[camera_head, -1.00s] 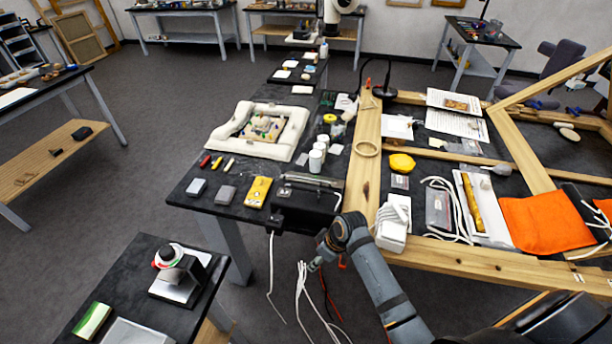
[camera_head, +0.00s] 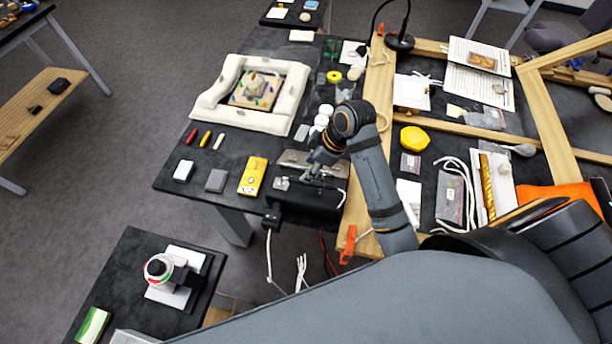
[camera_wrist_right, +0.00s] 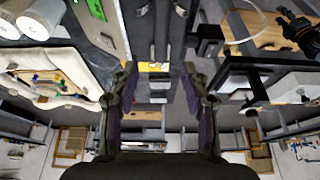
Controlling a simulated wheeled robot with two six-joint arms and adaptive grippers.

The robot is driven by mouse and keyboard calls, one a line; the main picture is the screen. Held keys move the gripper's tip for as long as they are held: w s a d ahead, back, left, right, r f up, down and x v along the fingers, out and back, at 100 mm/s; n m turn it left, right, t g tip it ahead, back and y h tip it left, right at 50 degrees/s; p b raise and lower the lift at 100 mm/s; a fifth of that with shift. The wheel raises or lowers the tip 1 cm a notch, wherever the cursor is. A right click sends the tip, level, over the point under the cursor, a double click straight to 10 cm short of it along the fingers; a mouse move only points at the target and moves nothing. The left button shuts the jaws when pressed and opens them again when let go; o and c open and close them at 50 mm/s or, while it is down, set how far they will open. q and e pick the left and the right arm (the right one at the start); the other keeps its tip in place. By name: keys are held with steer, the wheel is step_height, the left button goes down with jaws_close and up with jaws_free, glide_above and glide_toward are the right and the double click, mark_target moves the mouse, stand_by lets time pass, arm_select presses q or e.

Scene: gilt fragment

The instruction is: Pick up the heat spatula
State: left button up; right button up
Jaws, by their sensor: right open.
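I cannot pick out the heat spatula with certainty. A black box with a metallic top (camera_head: 300,205) stands at the near edge of the dark table, with cables hanging below it. My right gripper (camera_head: 312,172) is just above this box in the head view, small and partly merged with the metal parts there. In the right wrist view, my right gripper (camera_wrist_right: 158,88) has its two fingers well apart with nothing held between them. A yellow device (camera_wrist_right: 155,67) shows beyond the fingers; it also lies left of the box in the head view (camera_head: 253,176). My left gripper is not in view.
A white padded frame (camera_head: 215,103) lies at the back left of the table. White jars (camera_head: 322,120) stand behind the gripper. A wooden frame (camera_head: 360,185) borders the right side, with a yellow lump (camera_head: 414,138) beyond. A lower table (camera_head: 115,265) stands at the front left.

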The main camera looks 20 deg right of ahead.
mark_target(299, 178)
steer(key=x, duration=0.2)
steer(key=shift+a+f, duration=0.2)
steer(key=shift+f, duration=0.05)
steer(key=shift+w+f+p, duration=0.3)
steer(key=shift+w+f, duration=0.1)
steer(key=shift+f, duration=0.1)
steer(key=shift+p+x, duration=0.9)
steer(key=f, duration=0.1)
steer(key=a+f, duration=0.1)
steer(key=f, duration=0.1)
steer(key=shift+s+p, duration=0.1)
steer(key=shift+p, duration=0.2)
steer(key=shift+f, duration=0.1)
steer(key=c, duration=0.9)
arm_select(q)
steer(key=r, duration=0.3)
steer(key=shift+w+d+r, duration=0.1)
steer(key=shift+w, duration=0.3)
arm_select(e)
jaws_close()
